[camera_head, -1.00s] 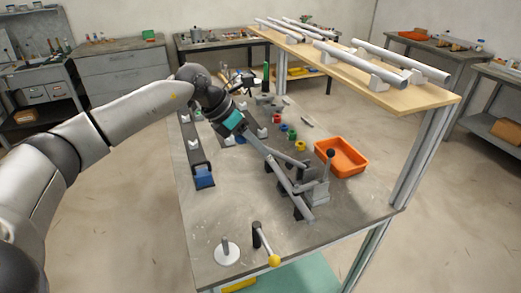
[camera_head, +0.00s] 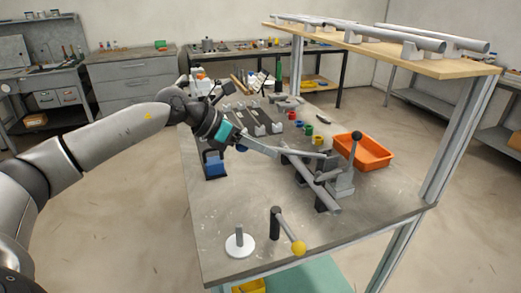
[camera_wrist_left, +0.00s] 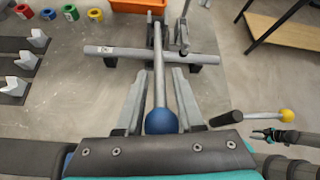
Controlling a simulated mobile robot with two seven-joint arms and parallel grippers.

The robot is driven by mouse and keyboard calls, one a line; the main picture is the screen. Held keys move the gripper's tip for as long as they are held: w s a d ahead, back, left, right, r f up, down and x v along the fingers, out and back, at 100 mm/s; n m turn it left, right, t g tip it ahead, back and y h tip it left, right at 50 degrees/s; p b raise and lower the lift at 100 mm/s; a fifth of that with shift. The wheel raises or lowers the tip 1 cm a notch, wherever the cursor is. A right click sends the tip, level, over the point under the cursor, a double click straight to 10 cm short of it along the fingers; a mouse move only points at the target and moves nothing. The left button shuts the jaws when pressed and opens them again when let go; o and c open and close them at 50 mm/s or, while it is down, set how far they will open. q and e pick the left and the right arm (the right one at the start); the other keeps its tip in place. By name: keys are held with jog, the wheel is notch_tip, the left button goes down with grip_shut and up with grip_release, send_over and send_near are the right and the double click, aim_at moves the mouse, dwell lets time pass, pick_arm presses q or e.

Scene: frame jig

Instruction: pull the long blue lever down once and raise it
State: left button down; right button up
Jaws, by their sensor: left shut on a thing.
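The long blue lever is a grey rod with a blue ball end. In the left wrist view its rod (camera_wrist_left: 159,75) runs away from me and its blue ball (camera_wrist_left: 161,121) lies between my fingers near the palm. In the head view the blue ball (camera_head: 242,149) shows just under my left gripper (camera_head: 276,152). My left gripper is shut on the lever, fingers lying along the rod on both sides; it also shows in the wrist view (camera_wrist_left: 158,80). The lever's far end is at the jig near a grey tube (camera_head: 312,182).
A black-knobbed clamp lever (camera_head: 356,136) stands upright at the jig. An orange tray (camera_head: 370,152) lies behind it. A yellow-balled lever (camera_head: 298,247) and a white disc with a post (camera_head: 240,243) are at the near edge. A shelf (camera_head: 400,62) with tubes overhangs the right.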

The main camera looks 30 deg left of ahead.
pick_arm(q)
jog(key=shift+a+f, duration=0.25)
jog(key=shift+a, duration=0.15)
pick_arm(e)
jog(key=shift+d+f, duration=0.1)
jog(key=shift+f, duration=0.2)
pick_arm(q)
jog(key=c, duration=1)
grip_release()
jog(key=shift+s+a, duration=0.1)
jog(key=shift+s, duration=0.1)
jog(key=shift+o, duration=0.8)
jog(key=shift+f, duration=0.1)
